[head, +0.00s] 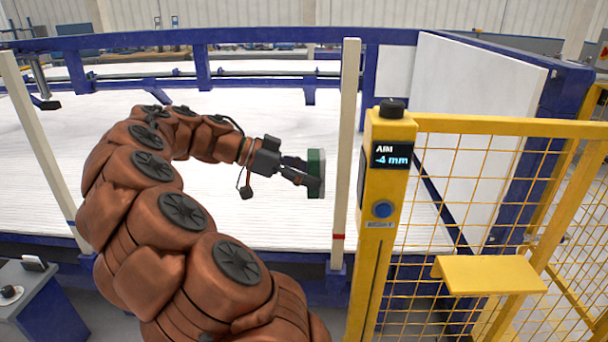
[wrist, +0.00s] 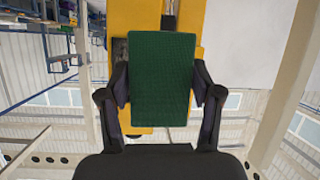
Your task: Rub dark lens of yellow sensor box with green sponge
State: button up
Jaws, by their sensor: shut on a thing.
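My gripper (head: 308,173) is shut on the green sponge (head: 317,165), a flat upright block with a pale edge. In the wrist view the sponge (wrist: 163,70) sits between both fingers of my gripper (wrist: 161,85). Behind it is a yellow box (wrist: 133,17), largely covered by the sponge. A dark patch shows on the yellow left of the sponge; I cannot tell whether it is the lens. I cannot tell whether the sponge touches the box. In the head view the sponge is left of a cream post, and no yellow sensor box is clearly visible beside it.
The cream post (head: 345,150) stands close right of the sponge. A yellow post (head: 368,255) with a display (head: 392,155) reading "AIM -4 mm" and yellow mesh fence (head: 480,200) stand farther right. A white ribbed bed (head: 60,160) in a blue frame (head: 250,36) lies behind.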

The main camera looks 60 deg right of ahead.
jog(key=s, duration=0.1)
jog(key=s+d+p, duration=0.1)
jog(key=s, duration=0.1)
jog(key=s+d+p, duration=0.1)
jog(key=shift+s, duration=0.3)
jog(key=shift+s+d+b, duration=0.35)
jog(key=shift+s+d, duration=0.05)
jog(key=shift+s, duration=0.4)
dwell(0.9)
